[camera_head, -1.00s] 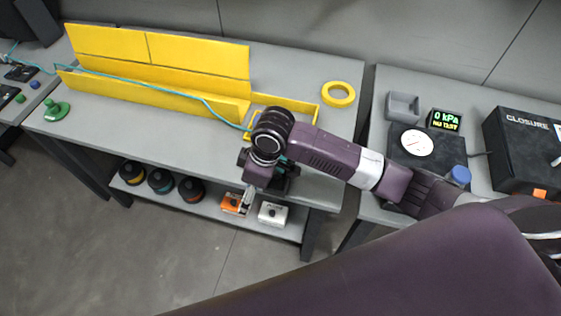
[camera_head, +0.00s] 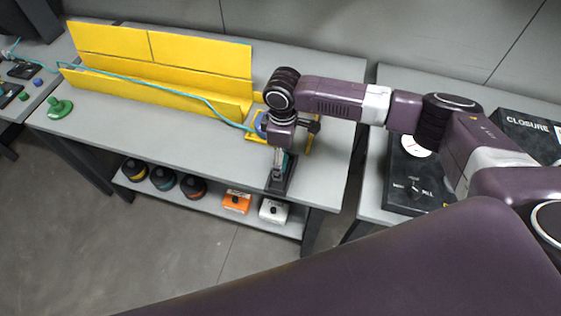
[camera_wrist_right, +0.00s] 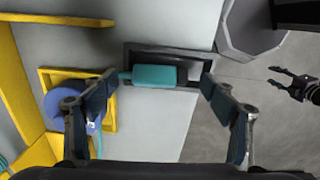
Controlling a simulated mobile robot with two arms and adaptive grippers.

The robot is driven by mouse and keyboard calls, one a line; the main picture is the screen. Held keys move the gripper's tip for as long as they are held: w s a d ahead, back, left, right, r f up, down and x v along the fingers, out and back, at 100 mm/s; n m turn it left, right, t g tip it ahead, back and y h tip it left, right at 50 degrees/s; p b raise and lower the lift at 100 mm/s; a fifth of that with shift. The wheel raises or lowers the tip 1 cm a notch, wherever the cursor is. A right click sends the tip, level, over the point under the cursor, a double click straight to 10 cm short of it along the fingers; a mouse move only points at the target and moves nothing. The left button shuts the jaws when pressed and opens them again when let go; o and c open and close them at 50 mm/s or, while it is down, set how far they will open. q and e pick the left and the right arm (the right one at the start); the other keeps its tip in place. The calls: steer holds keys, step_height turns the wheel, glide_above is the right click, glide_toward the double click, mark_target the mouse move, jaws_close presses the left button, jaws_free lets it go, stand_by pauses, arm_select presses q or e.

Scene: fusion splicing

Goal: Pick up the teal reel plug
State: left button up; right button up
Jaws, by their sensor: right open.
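The teal reel plug (camera_wrist_right: 154,76) is a small rounded block lying in a shallow dark tray (camera_wrist_right: 190,52) in the right wrist view. In the head view the tray (camera_head: 277,187) is at the table's front edge, with the plug mostly hidden by my gripper. My right gripper (camera_wrist_right: 160,82) is open, pointing down over the tray. Its fingertips show at either end of the plug, with gaps that are hard to judge. My left gripper (camera_wrist_right: 284,77) appears at the right of the wrist view, fingers apart and empty; it does not show in the head view.
A blue reel (camera_wrist_right: 68,106) sits in a yellow frame (camera_wrist_right: 48,77) beside the tray. Yellow panels (camera_head: 200,60) stand along the table's back, with a teal cable (camera_head: 150,82) over them. Orange (camera_head: 237,203) and white (camera_head: 272,210) boxes sit on the lower shelf.

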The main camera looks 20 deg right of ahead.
steer(key=shift+f, duration=1.15)
steer(key=c, duration=1.4)
steer(key=shift+c, duration=0.2)
steer(key=shift+r, duration=0.15)
step_height(320, 180, up, 20)
steer(key=b, duration=0.2)
steer(key=shift+b, duration=0.3)
steer(key=o, duration=0.7)
steer(key=c, duration=0.4)
step_height(320, 180, down, 9)
steer(key=shift+f, duration=0.2)
